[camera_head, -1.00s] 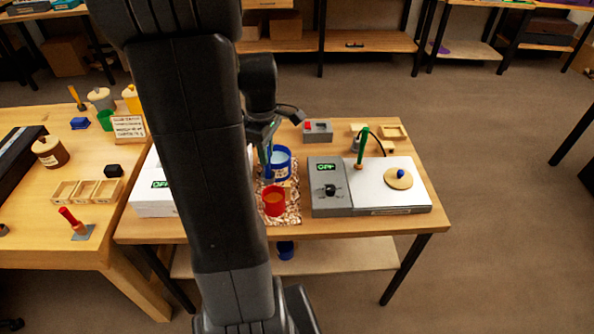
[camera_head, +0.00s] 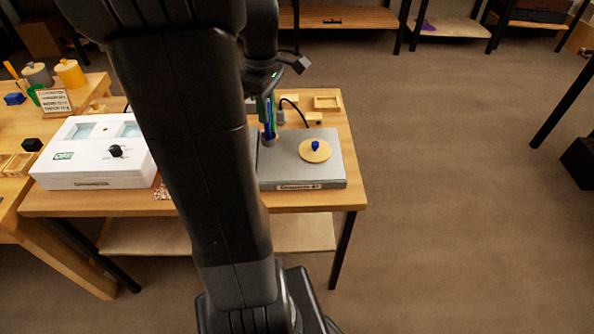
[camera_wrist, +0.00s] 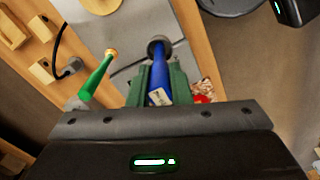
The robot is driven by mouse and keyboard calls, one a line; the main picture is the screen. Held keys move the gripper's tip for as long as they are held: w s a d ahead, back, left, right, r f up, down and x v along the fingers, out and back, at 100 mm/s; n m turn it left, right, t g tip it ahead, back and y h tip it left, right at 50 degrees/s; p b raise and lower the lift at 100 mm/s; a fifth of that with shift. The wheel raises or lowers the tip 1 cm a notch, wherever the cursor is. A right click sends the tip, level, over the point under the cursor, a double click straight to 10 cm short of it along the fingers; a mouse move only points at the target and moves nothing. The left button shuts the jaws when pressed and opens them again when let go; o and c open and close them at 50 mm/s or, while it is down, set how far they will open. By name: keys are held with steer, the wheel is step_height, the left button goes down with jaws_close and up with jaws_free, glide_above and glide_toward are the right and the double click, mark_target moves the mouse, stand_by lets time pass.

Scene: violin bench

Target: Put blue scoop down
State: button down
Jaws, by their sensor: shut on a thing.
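The blue scoop has a blue handle and a grey end. In the wrist view its handle (camera_wrist: 159,92) is between the green fingers of my gripper (camera_wrist: 160,76), which is shut on it. In the head view the scoop (camera_head: 267,119) hangs upright from my gripper (camera_head: 268,100) near the left part of the grey box's top (camera_head: 297,171). I cannot tell whether its grey end touches the box. A green-handled tool (camera_wrist: 97,78) stands close beside it, apart from the fingers.
A round wooden lid with a blue knob (camera_head: 315,151) lies on the box. Small wooden trays (camera_head: 327,103) are behind it. A white unit with a dial (camera_head: 85,152) stands at left. In the wrist view, a bit of red (camera_wrist: 201,99) shows beside the fingers. My arm hides the table's middle.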

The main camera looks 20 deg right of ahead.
mark_target(270, 135)
steer(key=shift+s+d+f, duration=0.1)
steer(key=shift+d+f, duration=0.1)
steer(key=shift+f, duration=0.15)
step_height(270, 135, down, 9)
steer(key=shift+f, duration=0.1)
steer(key=shift+f+b, duration=0.1)
steer(key=shift+b, duration=0.2)
steer(key=c, duration=1.3)
jaws_free()
step_height(270, 135, up, 12)
steer(key=shift+r+p, duration=0.1)
steer(key=shift+p, duration=0.35)
